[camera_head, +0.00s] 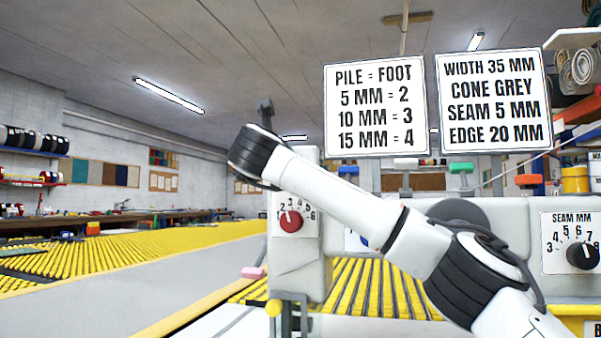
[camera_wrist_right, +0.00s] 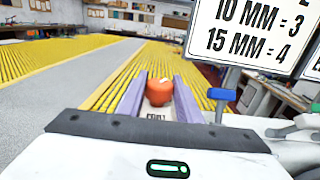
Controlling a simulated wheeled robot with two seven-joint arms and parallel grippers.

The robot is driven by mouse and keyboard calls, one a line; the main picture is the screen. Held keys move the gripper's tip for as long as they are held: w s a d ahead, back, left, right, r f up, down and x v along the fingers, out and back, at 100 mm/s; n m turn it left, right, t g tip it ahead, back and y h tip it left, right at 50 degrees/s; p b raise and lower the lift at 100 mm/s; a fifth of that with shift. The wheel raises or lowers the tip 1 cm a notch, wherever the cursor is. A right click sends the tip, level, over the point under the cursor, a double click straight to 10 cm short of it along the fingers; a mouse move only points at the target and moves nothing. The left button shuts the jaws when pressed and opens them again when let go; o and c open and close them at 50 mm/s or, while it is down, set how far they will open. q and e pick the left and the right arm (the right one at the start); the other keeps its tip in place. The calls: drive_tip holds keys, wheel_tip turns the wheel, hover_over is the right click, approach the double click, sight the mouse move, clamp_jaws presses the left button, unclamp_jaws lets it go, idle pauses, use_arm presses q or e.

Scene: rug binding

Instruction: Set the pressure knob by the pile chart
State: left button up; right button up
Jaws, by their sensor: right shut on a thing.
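The pile chart (camera_head: 376,105) reads 5 MM = 2, 10 MM = 3, 15 MM = 4, under PILE = FOOT. A red knob (camera_head: 291,222) sits on a numbered dial on the white machine column (camera_head: 290,262). Its pale mark points up and slightly left, near 2 or 3; too small to tell which. My right arm crosses in front of the machine. In the right wrist view, my right gripper (camera_wrist_right: 159,95) is shut on a rounded red piece (camera_wrist_right: 158,92) above a small label. I cannot tell whether this is the dial's knob. My left gripper is not in view.
A second sign (camera_head: 493,100) hangs right of the chart. A black SEAM MM knob (camera_head: 582,256) is at the far right. A blue clip (camera_wrist_right: 221,94) stands close right of my right gripper. Yellow rollers (camera_head: 130,250) and a grey table surface extend left.

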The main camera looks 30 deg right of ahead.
drive_tip(key=shift+f, duration=0.1)
idle(0.3)
drive_tip(key=o, duration=1)
drive_tip(key=shift+o, duration=0.2)
drive_tip(key=v, duration=1)
drive_tip(key=shift+a+b, duration=0.15)
drive_tip(key=shift+b, duration=0.2)
